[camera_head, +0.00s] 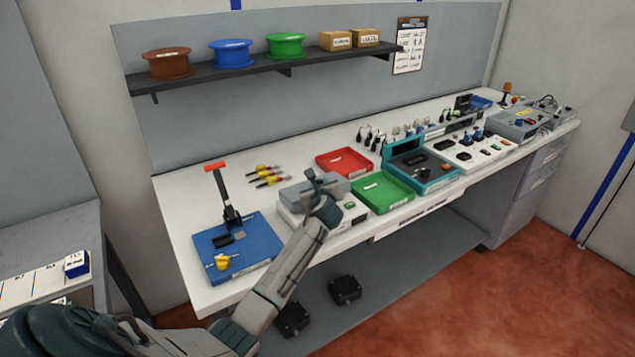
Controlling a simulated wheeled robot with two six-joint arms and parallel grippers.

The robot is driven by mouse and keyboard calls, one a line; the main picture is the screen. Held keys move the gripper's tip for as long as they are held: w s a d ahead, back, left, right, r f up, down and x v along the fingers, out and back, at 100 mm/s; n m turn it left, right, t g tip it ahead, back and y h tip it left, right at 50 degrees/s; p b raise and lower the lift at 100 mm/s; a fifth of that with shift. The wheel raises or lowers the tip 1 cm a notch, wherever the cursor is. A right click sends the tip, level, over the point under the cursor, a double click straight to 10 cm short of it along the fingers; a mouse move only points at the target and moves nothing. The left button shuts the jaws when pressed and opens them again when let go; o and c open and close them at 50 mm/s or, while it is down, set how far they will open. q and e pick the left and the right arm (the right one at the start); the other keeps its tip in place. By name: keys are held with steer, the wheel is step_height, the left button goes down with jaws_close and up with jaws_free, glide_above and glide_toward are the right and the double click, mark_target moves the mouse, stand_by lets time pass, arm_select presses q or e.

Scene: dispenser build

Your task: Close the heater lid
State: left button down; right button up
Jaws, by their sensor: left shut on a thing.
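The heater (345,222) is a low pale box near the front edge of the workbench, with a small green button on its right part. Its grey lid (297,195) lies over the left and back part and looks low, close to flat. Whether it is fully down I cannot tell. My left gripper (314,182) is at the lid, with its arm reaching in from the lower left. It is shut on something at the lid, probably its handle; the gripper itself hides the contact. My right gripper is not in view.
A blue board with a red-handled lever press (228,195) stands left of the heater. Yellow-handled tools (265,176) lie behind. A red tray (343,161), a green tray (382,191) and a teal case (430,177) are close on the right. A shelf (200,84) with spools hangs above.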

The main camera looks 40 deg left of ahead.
arm_select(q)
steer(key=shift+s+d+f, duration=0.15)
steer(key=shift+d+f, duration=0.1)
steer(key=shift+f, duration=0.25)
steer(key=c, duration=1.2)
jaws_free()
steer(key=shift+o, duration=0.2)
steer(key=shift+r, duration=0.1)
steer(key=shift+s+d+r, duration=0.1)
steer(key=shift+s+d, duration=0.25)
steer(key=b+v, duration=0.2)
steer(key=v, duration=0.6)
steer(key=shift+s+d, duration=0.15)
steer(key=shift+s+d+r, duration=0.2)
steer(key=shift+s+d, duration=0.1)
steer(key=shift+s, duration=0.15)
steer(key=shift+f, duration=0.1)
